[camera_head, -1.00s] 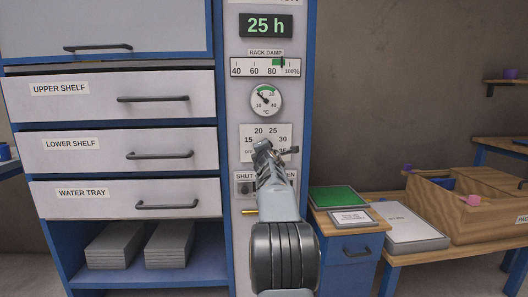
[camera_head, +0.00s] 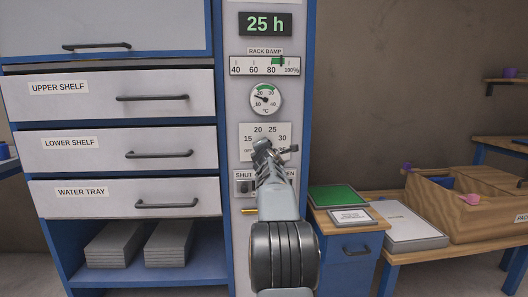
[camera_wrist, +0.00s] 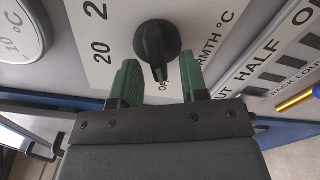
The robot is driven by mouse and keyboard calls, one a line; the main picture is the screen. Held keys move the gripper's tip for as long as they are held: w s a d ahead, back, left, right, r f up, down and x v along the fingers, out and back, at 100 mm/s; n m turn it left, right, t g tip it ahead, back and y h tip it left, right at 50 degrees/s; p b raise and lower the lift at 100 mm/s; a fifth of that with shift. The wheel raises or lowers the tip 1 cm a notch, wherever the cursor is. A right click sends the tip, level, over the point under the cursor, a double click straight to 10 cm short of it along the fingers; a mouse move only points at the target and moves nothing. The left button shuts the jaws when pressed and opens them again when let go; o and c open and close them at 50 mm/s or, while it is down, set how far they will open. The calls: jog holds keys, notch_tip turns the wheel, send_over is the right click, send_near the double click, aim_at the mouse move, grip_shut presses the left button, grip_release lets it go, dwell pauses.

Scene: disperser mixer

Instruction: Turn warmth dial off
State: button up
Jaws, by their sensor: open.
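The warmth dial is a black knob (camera_wrist: 158,45) on a white plate (camera_head: 281,131) printed with 15, 20, 25 and 30. In the wrist view, its narrow end with a pale mark points down toward the partly hidden OFF label. My gripper (camera_wrist: 160,62) is open, its green fingers on either side of the knob's lower end. I cannot tell whether they touch it. In the head view, my gripper (camera_head: 265,150) is in front of the plate and hides the knob.
Above the dial are a round °C gauge (camera_head: 266,99), a rack damp scale (camera_head: 265,66) and a 25 h display (camera_head: 265,25). A SHUT-to-OPEN slider panel (camera_head: 244,187) with a brass lever (camera_head: 250,211) is just below. Drawers stand left, a low cabinet (camera_head: 349,250) right.

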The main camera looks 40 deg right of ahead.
jog(key=b+v, duration=0.3)
jog(key=v, duration=1)
jog(key=shift+s+a, duration=0.25)
jog(key=shift+s, duration=0.05)
jog(key=a+r+m+g+y+p, duration=0.2)
jog(key=a+r+m+y+p, duration=0.15)
jog(key=a+p, duration=0.65)
jog(key=a+r+m+g+y+p, duration=0.25)
jog(key=a+m+p, duration=0.25)
jog(key=a+p, duration=0.45)
jog(key=s+a+r+m+g+y+p, duration=0.1)
jog(key=s+a+m+g+y+p, duration=0.4)
jog(key=s+a+p, duration=0.9)
jog(key=a+m+p, duration=0.1)
jog(key=a+p, duration=0.1)
jog(key=p, duration=0.2)
jog(key=shift+a+r+y, duration=0.3)
jog(key=shift+r, duration=0.05)
jog(key=shift+g, duration=0.25)
